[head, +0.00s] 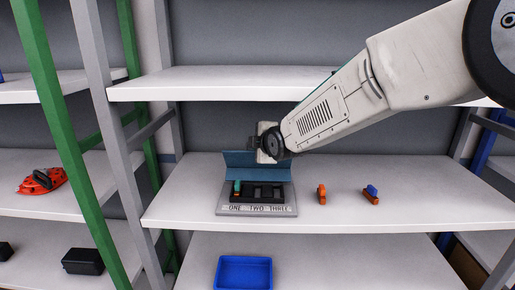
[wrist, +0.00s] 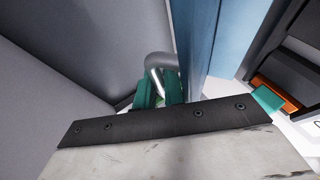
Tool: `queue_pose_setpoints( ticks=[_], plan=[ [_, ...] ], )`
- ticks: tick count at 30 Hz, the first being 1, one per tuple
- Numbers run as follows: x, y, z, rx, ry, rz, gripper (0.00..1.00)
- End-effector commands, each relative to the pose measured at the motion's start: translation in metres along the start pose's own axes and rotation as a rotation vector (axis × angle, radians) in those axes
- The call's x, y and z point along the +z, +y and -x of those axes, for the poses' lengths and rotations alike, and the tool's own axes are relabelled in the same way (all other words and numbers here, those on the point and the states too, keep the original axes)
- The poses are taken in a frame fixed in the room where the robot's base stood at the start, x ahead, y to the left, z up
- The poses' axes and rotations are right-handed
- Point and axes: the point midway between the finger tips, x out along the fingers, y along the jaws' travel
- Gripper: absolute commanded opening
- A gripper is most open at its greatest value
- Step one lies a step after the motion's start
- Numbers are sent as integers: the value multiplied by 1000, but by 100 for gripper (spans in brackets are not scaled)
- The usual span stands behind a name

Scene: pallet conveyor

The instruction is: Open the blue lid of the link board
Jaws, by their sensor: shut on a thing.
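The link board (head: 228,211) is a grey board marked ONE, TWO, THREE on the middle shelf. Its blue lid (head: 238,160) is raised and stands roughly upright along the board's back edge; it also shows as a blue panel in the wrist view (wrist: 203,40). A teal and orange piece (head: 237,187) sits at the left of the dark slots, by ONE. My gripper (head: 266,152) is at the lid's top. In the wrist view its green fingers (wrist: 159,92) are shut around a grey curved handle (wrist: 160,61) beside the lid. The grip itself is partly hidden.
An orange block (head: 321,194) and an orange and blue block (head: 371,195) lie right of the board. A blue tray (head: 243,272) is on the shelf below. The upper shelf (head: 210,84) overhangs behind my arm. A green post (head: 60,130) stands left.

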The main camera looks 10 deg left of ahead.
Motion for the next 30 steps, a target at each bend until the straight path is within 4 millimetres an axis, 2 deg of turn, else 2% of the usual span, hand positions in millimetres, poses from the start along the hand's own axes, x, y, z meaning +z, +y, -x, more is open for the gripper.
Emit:
queue_pose_setpoints(
  ticks=[9, 27, 28, 30],
  plan=[
    [10, 10, -18, 17, 0, -7, 0],
    [15, 10, -23, 16, -6, -17, 0],
    [15, 10, -23, 16, -6, -17, 18],
    [16, 10, -23, 16, -6, -17, 19]
  ],
)
